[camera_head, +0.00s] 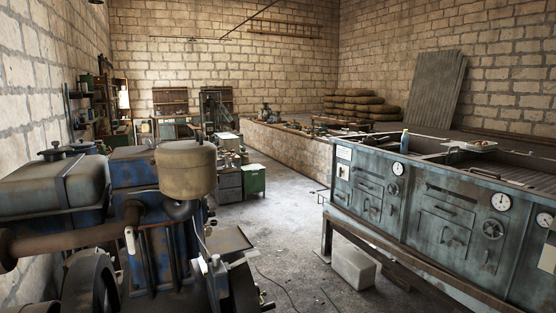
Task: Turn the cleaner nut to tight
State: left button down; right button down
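The air cleaner (186,172), a tan, worn canister with a domed top, stands on the blue engine (140,190) at the left. A small dark projection (200,138) shows at the top of the cleaner; it may be the cleaner nut, but it is too small to tell its shape or how tight it is. Neither of my grippers can be made out in the head view, and nothing is seen touching the cleaner.
A rusty pipe (70,240) and a grey tank (55,188) are on the engine's left side. A blue-grey workbench (410,215) with gauges stands at the right. A pale block (354,268) lies under it. The concrete floor (285,235) between is mostly clear.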

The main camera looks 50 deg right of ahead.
aim_at(228, 162)
jog(key=z, duration=1.25)
